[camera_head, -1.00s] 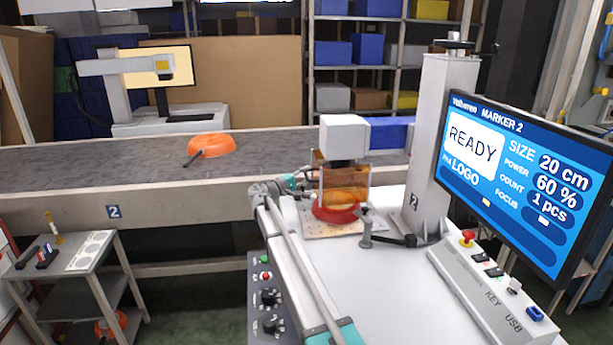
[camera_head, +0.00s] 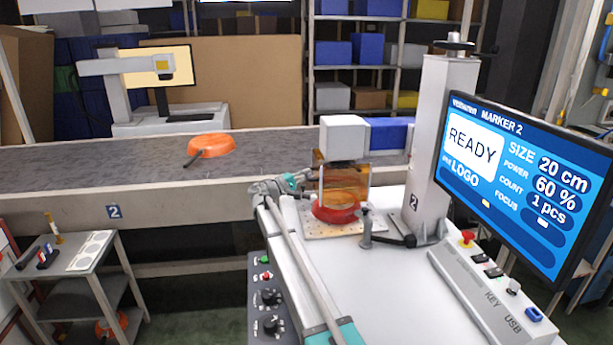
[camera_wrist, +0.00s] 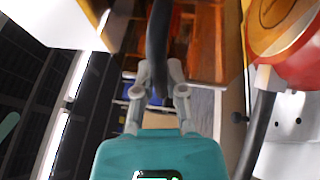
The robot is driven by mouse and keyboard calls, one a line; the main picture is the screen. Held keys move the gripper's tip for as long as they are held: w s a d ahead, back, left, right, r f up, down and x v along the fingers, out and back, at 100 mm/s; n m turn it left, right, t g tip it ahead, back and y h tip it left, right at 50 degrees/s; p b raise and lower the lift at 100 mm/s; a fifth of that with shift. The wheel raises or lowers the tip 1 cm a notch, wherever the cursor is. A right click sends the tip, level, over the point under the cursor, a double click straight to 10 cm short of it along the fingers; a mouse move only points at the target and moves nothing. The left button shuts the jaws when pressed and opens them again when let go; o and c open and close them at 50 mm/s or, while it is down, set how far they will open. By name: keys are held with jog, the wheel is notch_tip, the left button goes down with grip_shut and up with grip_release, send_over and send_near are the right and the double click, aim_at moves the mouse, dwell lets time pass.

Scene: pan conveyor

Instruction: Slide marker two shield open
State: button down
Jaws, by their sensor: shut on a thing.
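The marker two shield (camera_head: 345,182) is an amber see-through panel below the white marker head (camera_head: 344,137). It also shows in the wrist view (camera_wrist: 208,40). A red pan (camera_head: 335,214) sits on the plate under the head; in the wrist view the pan (camera_wrist: 298,65) is at the upper right, its dark handle pointing down. My gripper (camera_head: 302,180) is at the left side of the shield. In the wrist view my gripper (camera_wrist: 159,92) is shut on a dark curved bar (camera_wrist: 157,45), which looks like the shield handle. Where the bar joins the shield is unclear.
The marker column (camera_head: 440,150) and a screen (camera_head: 520,185) reading READY stand at right. A button box (camera_head: 485,285) lies on the white table. An orange pan (camera_head: 212,145) rests on the conveyor (camera_head: 90,165) behind. A small side table (camera_head: 75,265) stands at left.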

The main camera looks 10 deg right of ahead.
jog(key=shift+r+p, duration=4.95)
jog(key=shift+r, duration=0.3)
jog(key=c, duration=0.7)
grip_release()
jog(key=shift+f+b, duration=0.3)
